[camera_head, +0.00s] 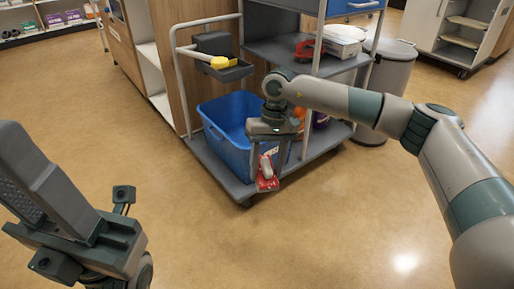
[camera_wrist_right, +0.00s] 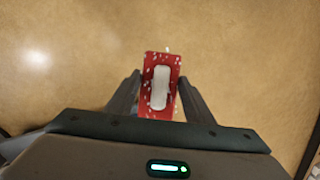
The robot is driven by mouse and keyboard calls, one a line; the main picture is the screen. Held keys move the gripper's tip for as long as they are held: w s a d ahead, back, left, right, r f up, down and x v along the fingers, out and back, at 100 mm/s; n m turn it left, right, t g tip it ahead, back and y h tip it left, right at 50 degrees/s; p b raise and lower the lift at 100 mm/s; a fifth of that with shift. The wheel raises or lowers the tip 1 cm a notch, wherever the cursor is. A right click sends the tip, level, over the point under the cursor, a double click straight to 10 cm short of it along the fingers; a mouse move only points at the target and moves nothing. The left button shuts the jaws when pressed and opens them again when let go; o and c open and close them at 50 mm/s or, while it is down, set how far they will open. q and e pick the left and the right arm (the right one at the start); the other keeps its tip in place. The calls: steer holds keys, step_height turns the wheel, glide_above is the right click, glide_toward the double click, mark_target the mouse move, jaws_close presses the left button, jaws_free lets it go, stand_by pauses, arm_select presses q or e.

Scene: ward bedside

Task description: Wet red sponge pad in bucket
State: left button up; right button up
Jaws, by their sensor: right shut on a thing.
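The red sponge pad (camera_head: 267,182) has a pale handle and white flecks. My right gripper (camera_head: 269,168) is shut on it. In the right wrist view the pad (camera_wrist_right: 151,103) sits between the two fingers (camera_wrist_right: 159,92), with its white handle toward the camera and bare floor behind it. The blue bucket (camera_head: 232,152) stands on the cart's lower shelf. In the head view the pad and gripper overlap the bucket's right front side, and the pad appears outside it. My right arm hides part of the bucket. My left gripper (camera_head: 85,238) is at the lower left; its finger opening is unclear.
The grey cart (camera_head: 216,163) holds a yellow item (camera_head: 219,62) on a small side tray, a red item (camera_head: 305,48) and a white box (camera_head: 340,38) above. Orange and purple bottles stand beside the bucket. A grey bin (camera_head: 392,70) stands behind. The floor in front is clear.

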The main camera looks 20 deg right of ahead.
mark_target(266, 166)
steer(key=shift+r, duration=0.15)
steer(key=shift+s+a+p+v, duration=0.15)
steer(key=shift+p+v, duration=0.4)
steer(key=shift+v, duration=0.35)
steer(key=shift+s+a+p+v, duration=0.15)
steer(key=shift+p+v, duration=0.35)
steer(key=shift+v, duration=0.4)
steer(key=shift+r, duration=0.1)
